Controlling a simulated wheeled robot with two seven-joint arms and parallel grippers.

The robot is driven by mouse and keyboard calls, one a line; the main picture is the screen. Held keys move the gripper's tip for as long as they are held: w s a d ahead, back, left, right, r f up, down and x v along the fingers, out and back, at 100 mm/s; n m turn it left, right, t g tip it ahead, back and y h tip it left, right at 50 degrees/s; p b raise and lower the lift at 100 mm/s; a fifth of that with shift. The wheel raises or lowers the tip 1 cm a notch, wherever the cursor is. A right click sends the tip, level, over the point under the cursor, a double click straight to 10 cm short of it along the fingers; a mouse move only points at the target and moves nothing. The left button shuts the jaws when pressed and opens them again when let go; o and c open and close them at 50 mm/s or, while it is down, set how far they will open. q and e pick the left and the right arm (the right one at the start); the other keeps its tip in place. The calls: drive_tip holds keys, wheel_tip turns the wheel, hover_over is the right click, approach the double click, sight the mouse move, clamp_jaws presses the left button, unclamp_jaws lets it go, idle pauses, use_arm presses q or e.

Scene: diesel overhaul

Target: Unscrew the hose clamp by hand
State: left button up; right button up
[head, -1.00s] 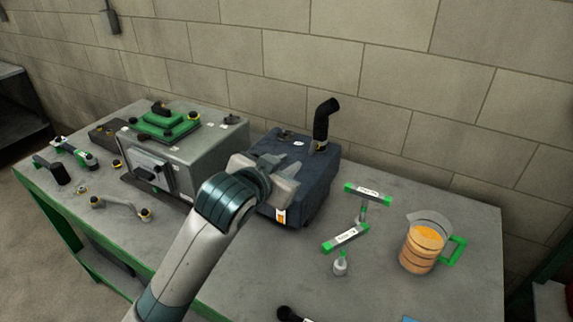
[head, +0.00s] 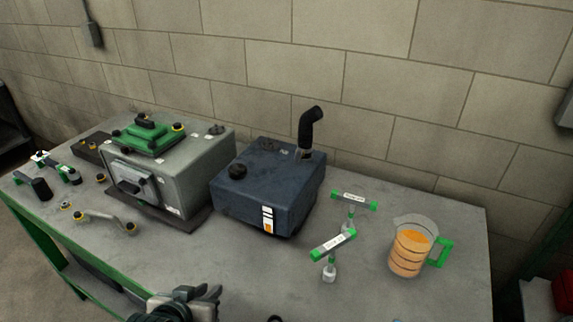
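A black bent hose (head: 309,128) stands up from the back right corner of a dark blue tank (head: 262,195). A small light-coloured fitting (head: 304,154) shows at the hose's foot; it is too small to tell whether it is the hose clamp. My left gripper (head: 207,296) is at the bottom edge, low in the picture, well in front of the tank and apart from it. I cannot tell whether its fingers are open or shut.
A grey engine box (head: 190,165) with a green top (head: 147,135) stands left of the tank. Green-handled tools (head: 333,243) and a jug of orange liquid (head: 409,250) stand on the right. The front middle of the bench (head: 240,265) is mostly clear.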

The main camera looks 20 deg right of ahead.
use_arm(q)
drive_tip(key=s+a+f+n+g+y, duration=0.1)
drive_tip(key=s+a+f+n, duration=0.1)
drive_tip(key=s+a+f, duration=0.45)
drive_tip(key=s+a+f+g+y+b, duration=0.1)
drive_tip(key=s+a+f, duration=0.15)
drive_tip(key=f, duration=0.95)
drive_tip(key=s+a+f+g+y+b, duration=0.1)
drive_tip(key=s+a+f, duration=0.15)
drive_tip(key=f, duration=1.05)
drive_tip(key=s+a+f+g+y+b, duration=0.1)
drive_tip(key=s+a+f, duration=0.15)
drive_tip(key=f, duration=0.95)
drive_tip(key=s+a+f+g, duration=0.1)
drive_tip(key=s+a+f, duration=0.3)
drive_tip(key=s+f, duration=0.3)
drive_tip(key=s+a+f+g+b, duration=0.1)
drive_tip(key=s+a+f, duration=0.2)
drive_tip(key=s+f, duration=0.4)
drive_tip(key=s+a+f+n+g+y+b, duration=0.1)
drive_tip(key=s+a+f, duration=0.3)
drive_tip(key=s, duration=1.3)
wheel_tip(320, 180, down, 3)
drive_tip(key=shift+s+a, duration=0.25)
drive_tip(key=shift+a, duration=0.1)
drive_tip(key=shift+w, duration=0.15)
